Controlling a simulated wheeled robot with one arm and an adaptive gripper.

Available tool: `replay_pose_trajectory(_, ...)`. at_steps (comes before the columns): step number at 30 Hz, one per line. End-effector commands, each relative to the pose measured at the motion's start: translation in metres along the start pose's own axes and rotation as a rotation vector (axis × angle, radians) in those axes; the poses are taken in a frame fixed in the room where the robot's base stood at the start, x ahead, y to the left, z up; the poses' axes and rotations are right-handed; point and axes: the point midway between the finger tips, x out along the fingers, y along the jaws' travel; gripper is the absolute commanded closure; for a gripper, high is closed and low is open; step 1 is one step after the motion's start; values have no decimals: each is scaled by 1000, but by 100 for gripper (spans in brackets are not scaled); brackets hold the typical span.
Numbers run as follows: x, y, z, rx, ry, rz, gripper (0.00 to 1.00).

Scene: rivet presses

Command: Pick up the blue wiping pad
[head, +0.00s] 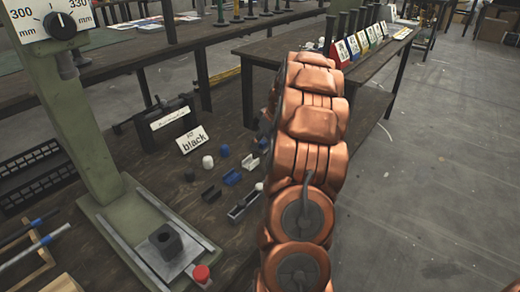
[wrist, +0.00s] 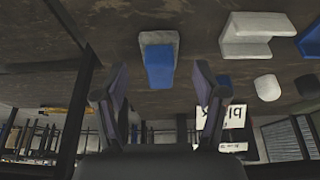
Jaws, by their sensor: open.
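The blue wiping pad (wrist: 160,68) shows in the wrist view as a small blue block with a grey part at its upper end, on the dark tabletop (wrist: 90,35). My gripper (wrist: 160,92) has its two dark fingers spread wide, one on each side of the pad in the picture, with nothing held between them. I cannot tell how far the fingertips are from the pad. In the head view my copper-coloured arm hides the gripper, and I cannot make out the pad for certain.
A white channel-shaped block (wrist: 250,38) and a white cap (wrist: 267,87) lie right of the pad. In the head view, several small parts, a "black" sign (head: 193,140) and a small tray (head: 243,206) stand left of my arm. A green press (head: 80,120) rises further left.

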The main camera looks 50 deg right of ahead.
Motion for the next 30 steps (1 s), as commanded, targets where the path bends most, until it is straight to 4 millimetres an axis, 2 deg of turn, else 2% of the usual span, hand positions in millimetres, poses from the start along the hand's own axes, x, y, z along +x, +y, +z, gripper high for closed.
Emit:
replay_pose_trajectory(1, 11, 0, 2, 1, -2, -2, 29)
replay_pose_trajectory(3, 18, 0, 2, 1, -2, -2, 29)
replay_pose_trajectory(11, 19, 0, 1, 2, 0, -1, 29)
replay_pose_trajectory(28, 18, 0, 1, 2, 0, 0, 88)
replay_pose_trajectory(30, 18, 0, 1, 2, 0, 0, 89)
